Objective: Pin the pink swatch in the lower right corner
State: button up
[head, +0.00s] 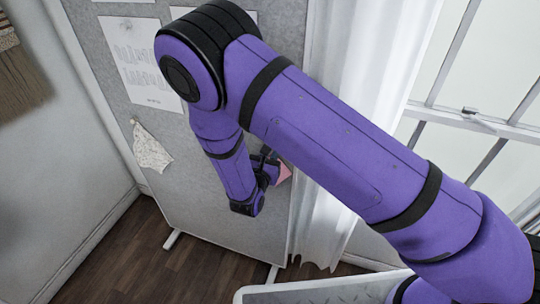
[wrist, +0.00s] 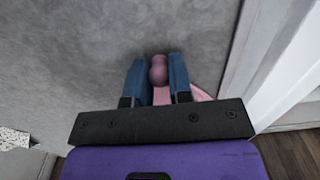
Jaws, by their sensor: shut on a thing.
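The pink swatch (wrist: 200,94) shows behind and below the fingers in the wrist view, mostly hidden by the gripper. In the head view, a small part of the swatch (head: 284,173) shows beside my gripper (head: 271,164), near the right edge of the grey pinboard (head: 215,205), in its lower part. The fingertips are close to the board surface. The pin's point is hidden, so I cannot tell whether it is in the board.
A speckled cream swatch (head: 152,152) hangs on the board's lower left. A printed paper sheet (head: 138,62) is higher up. A white curtain (head: 322,215) hangs close beside the board's right edge. A pale-edged panel (head: 320,290) stands at the front.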

jog(key=shift+w+d, duration=0.1)
jog(key=shift+w, duration=0.15)
dwell(0.7)
jog(key=o, duration=0.9)
jog(key=v, duration=1.1)
jog(key=s+d+r+m+g+h, duration=0.2)
jog(key=d+r+m+g+h, duration=0.2)
jog(key=d+r+m+g, duration=1.35)
jog(key=s+d+r+m+t+y, duration=0.2)
jog(key=s+d+r+m+y, duration=0.1)
jog(key=s+r, duration=0.3)
jog(key=s+d+r+m+t+y, duration=0.2)
jog(key=s+d+r+m+y, duration=0.2)
jog(key=r, duration=0.4)
jog(key=s+d+r+m+t+y, duration=0.2)
jog(key=s+d+r+m+y, duration=0.2)
jog(key=s+d+r+m, duration=0.1)
jog(key=shift+s+d+r+m+t, duration=0.15)
jog(key=shift+s+r+m, duration=0.35)
jog(key=shift+s, duration=0.25)
jog(key=shift+s+r+m+t, duration=0.1)
jog(key=shift+s+r+m, duration=0.25)
jog(key=shift+s+r, duration=0.35)
